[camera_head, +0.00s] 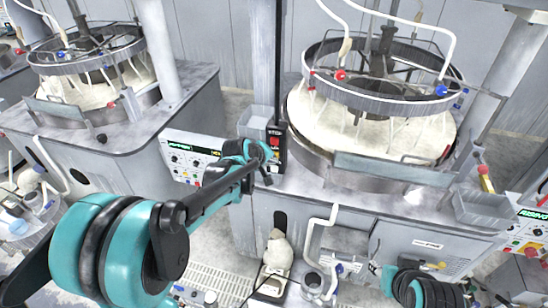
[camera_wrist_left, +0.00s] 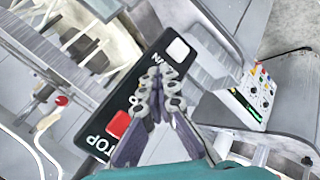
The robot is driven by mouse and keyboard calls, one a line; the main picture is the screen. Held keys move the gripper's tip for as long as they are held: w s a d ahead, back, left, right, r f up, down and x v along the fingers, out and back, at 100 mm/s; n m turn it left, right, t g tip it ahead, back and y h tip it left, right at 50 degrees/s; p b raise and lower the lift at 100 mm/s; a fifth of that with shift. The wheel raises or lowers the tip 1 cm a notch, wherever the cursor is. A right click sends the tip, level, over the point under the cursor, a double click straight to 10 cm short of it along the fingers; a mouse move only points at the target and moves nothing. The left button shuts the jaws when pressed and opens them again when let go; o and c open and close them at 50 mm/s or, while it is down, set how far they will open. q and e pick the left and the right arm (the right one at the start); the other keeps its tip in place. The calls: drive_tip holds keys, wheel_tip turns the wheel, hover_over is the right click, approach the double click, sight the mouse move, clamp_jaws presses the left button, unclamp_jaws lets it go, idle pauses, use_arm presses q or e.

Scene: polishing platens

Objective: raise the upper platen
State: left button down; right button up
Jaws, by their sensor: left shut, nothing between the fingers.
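The upper platen (camera_head: 385,97) is a round ringed plate above the white lower platen (camera_head: 300,118) of the right machine. A black control box (camera_head: 275,143) with a red button stands at that machine's front left edge. In the left wrist view the box (camera_wrist_left: 112,105) shows a red STOP button (camera_wrist_left: 118,124) and a white button (camera_wrist_left: 178,49) at its far end. My left gripper (camera_wrist_left: 158,75) is shut and empty, its fingertips over the box between the two buttons. I cannot tell if they touch it. In the head view the gripper (camera_head: 268,165) is beside the box.
A second polishing machine (camera_head: 100,75) stands at the left. A white control panel (camera_head: 190,158) is left of the black box. A grey bin (camera_head: 258,122) stands behind the box. A grey tray (camera_head: 482,207) is at the right machine's front right. Hoses hang along the machine's front.

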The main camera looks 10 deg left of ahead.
use_arm(q)
drive_tip(key=shift+s, duration=0.85)
drive_tip(key=shift+s+a, duration=0.1)
drive_tip(key=shift+s, duration=2.4)
drive_tip(key=shift+f, duration=0.1)
drive_tip(key=s+f+m+b, duration=0.3)
drive_tip(key=s+f+b, duration=0.5)
drive_tip(key=f+b, duration=0.3)
drive_tip(key=s+f+m+g+y+b, duration=0.1)
drive_tip(key=s+f+m+b, duration=0.2)
drive_tip(key=s+f+b, duration=0.4)
drive_tip(key=s+f+m+y+b, duration=0.1)
drive_tip(key=s+f+m+b, duration=0.2)
drive_tip(key=s+f+b, duration=0.5)
wheel_tip(320, 180, down, 7)
drive_tip(key=b, duration=0.7)
drive_tip(key=shift+s+r+m+g, duration=0.15)
drive_tip(key=shift+s+m+g, duration=0.15)
drive_tip(key=shift+s, duration=0.05)
